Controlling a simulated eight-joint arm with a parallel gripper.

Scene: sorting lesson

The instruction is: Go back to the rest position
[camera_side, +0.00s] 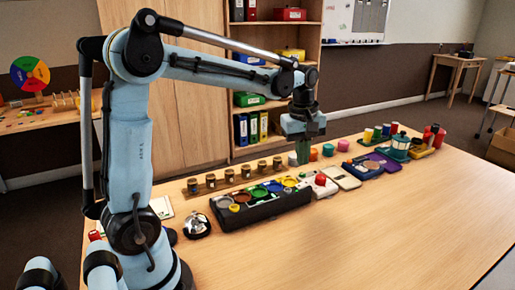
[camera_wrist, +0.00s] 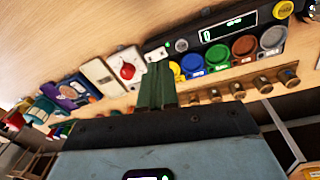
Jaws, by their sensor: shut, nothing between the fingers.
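My gripper (camera_side: 302,158) hangs at the end of my outstretched arm, pointing down above the back part of the wooden table (camera_side: 330,235). Its fingers are together and hold nothing. In the wrist view the closed green-grey fingers (camera_wrist: 156,80) reach up from the grey gripper body, between the red-button box and the black sorting unit. A gap between fingertips and table is hard to judge.
A black sorting unit (camera_side: 265,211) with coloured round wells stands mid-table, beside a row of small brass-coloured cylinders (camera_side: 229,174). A red button (camera_side: 320,180), a bell (camera_side: 196,224) and a lantern (camera_side: 400,146) stand nearby. The table's front right is clear.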

